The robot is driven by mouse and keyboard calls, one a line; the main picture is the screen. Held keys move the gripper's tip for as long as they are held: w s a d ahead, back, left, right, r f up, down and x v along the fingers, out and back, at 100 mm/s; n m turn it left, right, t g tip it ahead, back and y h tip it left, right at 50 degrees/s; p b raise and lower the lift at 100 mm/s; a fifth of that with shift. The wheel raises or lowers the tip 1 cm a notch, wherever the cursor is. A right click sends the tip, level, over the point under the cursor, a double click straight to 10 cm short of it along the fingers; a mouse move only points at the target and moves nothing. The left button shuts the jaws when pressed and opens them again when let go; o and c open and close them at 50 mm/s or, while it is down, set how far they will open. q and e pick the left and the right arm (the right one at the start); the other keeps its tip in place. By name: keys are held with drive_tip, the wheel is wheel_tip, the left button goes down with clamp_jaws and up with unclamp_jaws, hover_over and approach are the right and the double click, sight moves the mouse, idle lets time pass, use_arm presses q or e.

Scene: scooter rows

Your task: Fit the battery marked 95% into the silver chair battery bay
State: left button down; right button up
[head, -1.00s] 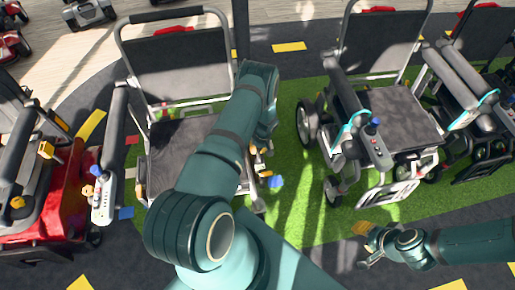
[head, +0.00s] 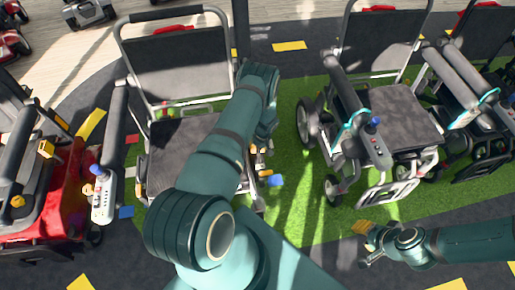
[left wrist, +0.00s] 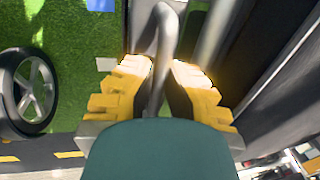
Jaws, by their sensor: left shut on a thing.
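My left gripper (head: 262,162) is partly hidden under its own wrist, beside the right side of a silver-framed chair (head: 190,148). In the left wrist view its yellow fingers (left wrist: 164,84) are shut on a curved grey bar (left wrist: 162,35). I cannot tell whether this bar belongs to a chair or to a battery. No 95% marking and no battery bay can be made out. My right gripper (head: 368,244) is low at the right, over the dark floor by the grass edge, with nothing seen in it; its fingers look apart.
A second grey-framed chair (head: 395,110) stands at the right, with another dark chair (head: 485,130) beside it. A red scooter (head: 65,190) stands at the left. A wheel (left wrist: 28,90) shows in the left wrist view.

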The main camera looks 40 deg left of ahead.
use_arm(q)
drive_tip(key=shift+w, duration=0.1)
drive_tip(key=c, duration=1.1)
unclamp_jaws()
drive_tip(key=shift+r, duration=0.1)
drive_tip(key=shift+o, duration=0.2)
wheel_tip(320, 180, up, 12)
drive_tip(key=w+d, duration=0.1)
drive_tip(key=shift+w+d, duration=0.3)
drive_tip(key=shift+w, duration=0.05)
drive_tip(key=shift+d, duration=0.1)
drive_tip(key=s+d+r+m+t+h, duration=0.1)
drive_tip(key=s+d+r+m, duration=0.2)
drive_tip(key=d, duration=0.6)
drive_tip(key=s+d+r+m+t+h, duration=0.1)
drive_tip(key=s+d+r, duration=0.3)
drive_tip(key=d, duration=0.6)
drive_tip(key=s+d+r+m+t+h, duration=0.1)
drive_tip(key=s+d+r+m+h, duration=0.2)
drive_tip(key=s+d, duration=0.4)
drive_tip(key=shift+s+d+r+m, duration=0.15)
drive_tip(key=shift+d+r+m, duration=0.6)
drive_tip(key=shift+d, duration=0.45)
